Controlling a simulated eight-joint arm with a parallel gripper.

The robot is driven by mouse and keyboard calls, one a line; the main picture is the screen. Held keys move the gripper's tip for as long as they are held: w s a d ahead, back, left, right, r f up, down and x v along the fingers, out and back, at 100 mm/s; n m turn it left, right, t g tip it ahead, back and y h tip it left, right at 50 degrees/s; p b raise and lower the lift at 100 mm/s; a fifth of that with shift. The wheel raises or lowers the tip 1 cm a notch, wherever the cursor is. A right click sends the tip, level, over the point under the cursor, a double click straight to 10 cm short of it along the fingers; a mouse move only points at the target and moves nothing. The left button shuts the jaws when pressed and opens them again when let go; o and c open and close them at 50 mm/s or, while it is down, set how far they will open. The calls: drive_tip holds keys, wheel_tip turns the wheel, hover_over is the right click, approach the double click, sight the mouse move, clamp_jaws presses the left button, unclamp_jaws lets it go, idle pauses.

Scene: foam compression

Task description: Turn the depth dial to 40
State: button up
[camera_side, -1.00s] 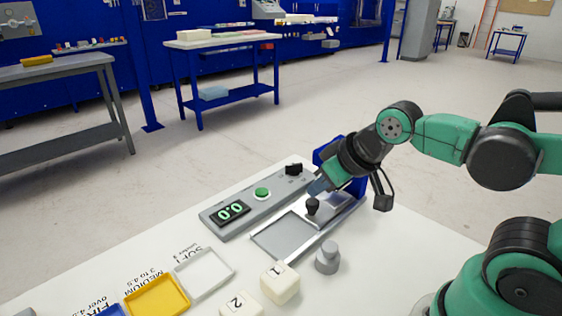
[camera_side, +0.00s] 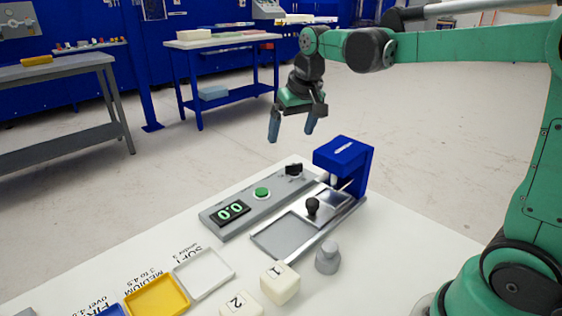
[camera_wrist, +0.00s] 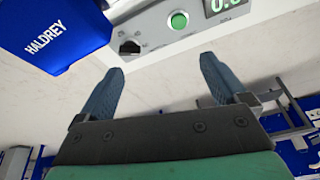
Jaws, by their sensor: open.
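The depth dial is a small black knob (camera_side: 293,169) at the right end of the grey control panel (camera_side: 233,223) in the side view. In the wrist view the black knob (camera_wrist: 130,47) lies beyond the fingertips, with scale marks around it too small to read. My gripper (camera_side: 291,133) is open and empty, in the air above and a little behind the knob, touching nothing. Its two blue-grey fingers also show in the wrist view (camera_wrist: 158,75). The panel's display (camera_side: 230,212) reads 0.0, and a green button (camera_side: 261,193) sits between display and knob.
A blue press head (camera_side: 343,152) marked HALDREY in the wrist view (camera_wrist: 55,32) stands right of the knob. A sliding plate with a black handle (camera_side: 312,205), a grey weight (camera_side: 328,258), white blocks 1 (camera_side: 280,283) and 2 (camera_side: 240,304), and trays (camera_side: 205,272) stand nearer.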

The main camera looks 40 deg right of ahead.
drive_tip(key=w+d+f+m+g, duration=0.2)
drive_tip(key=w+d+f, duration=0.2)
drive_tip(key=w+d, duration=0.15)
drive_tip(key=m+g, duration=0.1)
drive_tip(key=g, duration=0.1)
hover_over(294, 165)
drive_tip(key=shift+y, duration=0.3)
wheel_tip(294, 165, down, 5)
drive_tip(key=shift+w+r, duration=0.1)
drive_tip(key=shift+r, duration=0.05)
drive_tip(key=shift+d+f, duration=0.15)
drive_tip(key=shift+f, duration=2.85)
drive_tip(key=c, duration=1.3)
